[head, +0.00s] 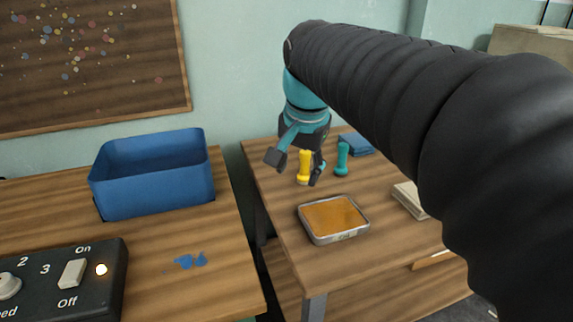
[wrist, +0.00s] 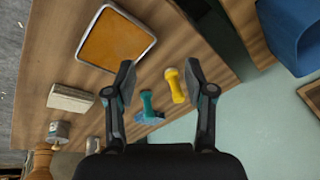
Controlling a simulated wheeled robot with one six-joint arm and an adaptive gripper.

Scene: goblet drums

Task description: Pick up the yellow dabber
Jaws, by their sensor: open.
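The yellow dabber (head: 304,166) stands on the wooden table (head: 285,205) in the head view, behind the metal tray. It also shows in the wrist view (wrist: 175,86), between my fingers and closer to the right one. My gripper (head: 298,170) is open, its fingers spread on either side of the dabber in the head view. In the wrist view my gripper (wrist: 159,85) holds nothing. I cannot tell whether a finger touches the dabber. A teal dabber (head: 342,158) stands just right of the yellow one; it also shows in the wrist view (wrist: 147,103).
A metal tray with an orange pad (head: 334,216) lies in front of the dabbers. A folded blue cloth (head: 356,144) lies behind them. A pale block (head: 409,199) is at right. A blue bin (head: 153,184) and a switch box (head: 70,285) are on the left table, across a gap.

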